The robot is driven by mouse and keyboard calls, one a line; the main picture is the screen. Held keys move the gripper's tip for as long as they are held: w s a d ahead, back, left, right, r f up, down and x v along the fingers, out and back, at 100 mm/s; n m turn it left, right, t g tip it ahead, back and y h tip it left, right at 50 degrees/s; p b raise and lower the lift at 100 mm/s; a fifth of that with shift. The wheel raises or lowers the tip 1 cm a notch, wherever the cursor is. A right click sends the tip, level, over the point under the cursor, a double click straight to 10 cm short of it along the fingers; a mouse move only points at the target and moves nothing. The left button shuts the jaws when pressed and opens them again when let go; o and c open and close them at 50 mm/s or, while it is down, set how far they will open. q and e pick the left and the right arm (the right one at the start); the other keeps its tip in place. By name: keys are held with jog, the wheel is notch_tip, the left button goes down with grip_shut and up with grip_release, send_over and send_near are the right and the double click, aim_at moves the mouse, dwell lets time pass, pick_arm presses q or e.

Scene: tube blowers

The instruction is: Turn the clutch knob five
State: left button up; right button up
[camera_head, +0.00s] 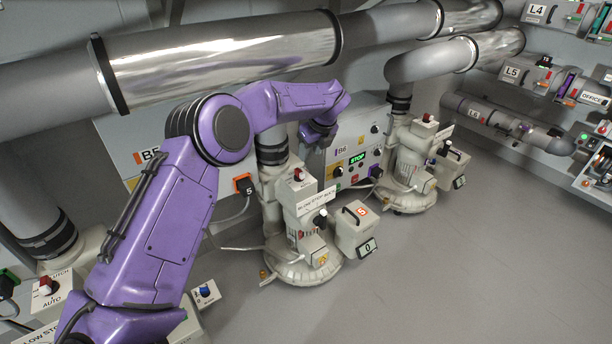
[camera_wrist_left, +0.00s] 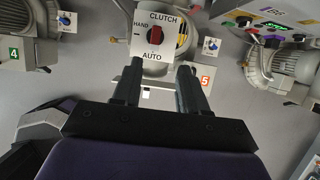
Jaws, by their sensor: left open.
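The clutch knob five (camera_wrist_left: 156,35) is a red and black knob on a white panel (camera_wrist_left: 139,45) marked CLUTCH, HAND and AUTO. A tag reading 5 (camera_wrist_left: 205,82) is beside the machine. In the head view the red knob (camera_head: 298,174) sits on top of the cream blower (camera_head: 300,262). My left gripper (camera_wrist_left: 160,68) is open, with its two fingers pointing toward the panel; the knob appears just beyond and between the fingertips, apart from them. In the head view my left gripper (camera_head: 318,134) is above and behind the knob, its fingers hard to make out.
Large pipes (camera_head: 220,60) run along the wall above. Another blower (camera_head: 405,175) with a panel marked B6 (camera_head: 345,152) stands to the right. The grey floor (camera_head: 490,240) at right is clear.

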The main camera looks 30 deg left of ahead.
aim_at(300, 171)
pick_arm(q)
jog(key=x, duration=0.6)
jog(key=b+x, duration=0.1)
jog(key=x, duration=0.3)
jog(key=shift+s+a, duration=0.25)
jog(key=shift+a, duration=0.2)
grip_shut()
